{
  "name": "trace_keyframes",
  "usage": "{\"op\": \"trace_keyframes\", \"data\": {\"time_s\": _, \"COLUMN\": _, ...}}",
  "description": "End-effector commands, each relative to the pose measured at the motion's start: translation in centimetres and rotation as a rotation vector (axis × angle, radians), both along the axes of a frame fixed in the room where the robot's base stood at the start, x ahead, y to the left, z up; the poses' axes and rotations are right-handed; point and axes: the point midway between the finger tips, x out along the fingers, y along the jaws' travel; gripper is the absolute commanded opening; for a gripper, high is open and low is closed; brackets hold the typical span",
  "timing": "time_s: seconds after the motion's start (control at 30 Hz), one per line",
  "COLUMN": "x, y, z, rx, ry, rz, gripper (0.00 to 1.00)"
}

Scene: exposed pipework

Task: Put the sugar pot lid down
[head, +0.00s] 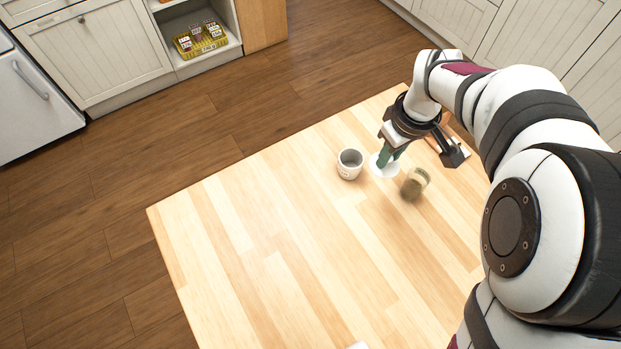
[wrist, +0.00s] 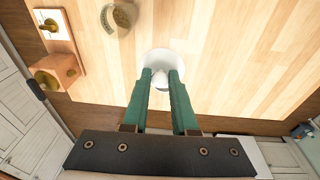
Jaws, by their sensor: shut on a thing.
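The lid (head: 378,170) is a white round disc, seen beneath my gripper (head: 385,161) in the head view. In the wrist view my gripper (wrist: 161,74) has its green fingers shut on the knob of the white lid (wrist: 160,54). The lid looks roughly level and close to the table top; I cannot tell whether it touches. The fingers hide part of the lid.
A jar with brownish contents (head: 412,188) stands close to the lid, and shows in the wrist view (wrist: 118,17). A wooden block with a brass fitting (wrist: 48,72) and a board with a brass knob (wrist: 70,45) are at the wrist view's left. The table's left and front (head: 270,240) are mostly clear.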

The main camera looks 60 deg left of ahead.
Motion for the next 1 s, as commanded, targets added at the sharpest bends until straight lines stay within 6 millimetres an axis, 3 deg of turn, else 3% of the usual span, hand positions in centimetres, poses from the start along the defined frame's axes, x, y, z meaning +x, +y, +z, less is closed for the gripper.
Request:
{"op": "trace_keyframes", "data": {"time_s": 0.1, "x": -3.4, "y": 1.1, "z": -1.3, "rx": 0.002, "ry": -0.032, "rz": 0.228, "gripper": 0.00}}
{"op": "trace_keyframes", "data": {"time_s": 0.23, "x": -5.7, "y": 1.8, "z": -2.3, "rx": 0.006, "ry": -0.057, "rz": 0.382, "gripper": 0.00}}
{"op": "trace_keyframes", "data": {"time_s": 0.6, "x": -12.3, "y": 9.3, "z": -8.3, "rx": 0.005, "ry": -0.060, "rz": 0.402, "gripper": 0.00}}
{"op": "trace_keyframes", "data": {"time_s": 0.73, "x": -13.2, "y": 10.4, "z": -9.4, "rx": 0.007, "ry": -0.060, "rz": 0.397, "gripper": 0.00}}
{"op": "trace_keyframes", "data": {"time_s": 0.9, "x": -13.3, "y": 10.5, "z": -12.6, "rx": 0.005, "ry": -0.060, "rz": 0.396, "gripper": 0.00}}
{"op": "trace_keyframes", "data": {"time_s": 1.0, "x": -13.2, "y": 10.5, "z": -13.2, "rx": 0.008, "ry": -0.060, "rz": 0.394, "gripper": 0.00}}
